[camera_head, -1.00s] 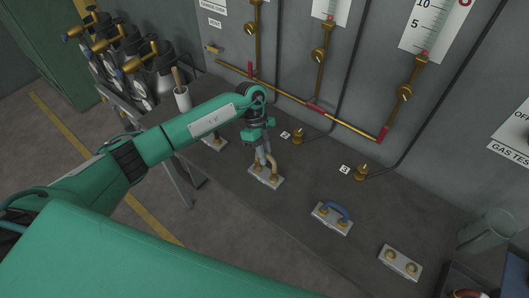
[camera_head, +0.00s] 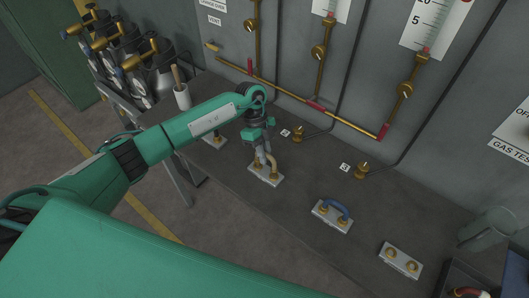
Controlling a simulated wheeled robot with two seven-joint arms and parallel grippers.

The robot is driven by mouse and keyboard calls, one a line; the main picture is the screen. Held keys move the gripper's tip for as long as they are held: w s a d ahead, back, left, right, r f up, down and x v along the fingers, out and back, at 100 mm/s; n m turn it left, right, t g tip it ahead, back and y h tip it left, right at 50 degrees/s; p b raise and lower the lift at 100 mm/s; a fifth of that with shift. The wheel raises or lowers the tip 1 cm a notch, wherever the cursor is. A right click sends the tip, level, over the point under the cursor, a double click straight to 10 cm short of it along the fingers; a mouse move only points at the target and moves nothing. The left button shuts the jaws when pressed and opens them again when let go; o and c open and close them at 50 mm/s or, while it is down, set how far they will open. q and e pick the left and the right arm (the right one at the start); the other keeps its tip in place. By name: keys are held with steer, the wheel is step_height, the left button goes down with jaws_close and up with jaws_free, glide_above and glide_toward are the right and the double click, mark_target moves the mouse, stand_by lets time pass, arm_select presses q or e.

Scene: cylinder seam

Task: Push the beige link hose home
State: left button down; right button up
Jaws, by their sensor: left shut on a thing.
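The beige link hose (camera_head: 271,160) is a short curved hose at a metal plate (camera_head: 265,178) with brass fittings on the bench. My left gripper (camera_head: 262,160) points down over this plate and is shut on the hose. The gripper's fingers hide part of the hose, and I cannot tell how deep its ends sit in the fittings. My right gripper is out of view.
A blue hose (camera_head: 335,210) arches over another plate to the right. A plate with bare brass fittings (camera_head: 402,260) lies further right. A grey cup (camera_head: 183,96) stands at the back left, and a clear jar (camera_head: 487,229) at the right. The bench (camera_head: 300,245) is open between the plates.

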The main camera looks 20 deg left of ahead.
arm_select(q)
steer(key=shift+f+b, duration=0.55)
steer(key=shift+f, duration=0.65)
stand_by(0.6)
steer(key=c, duration=1.3)
jaws_free()
steer(key=shift+c, duration=0.2)
steer(key=shift+r, duration=0.1)
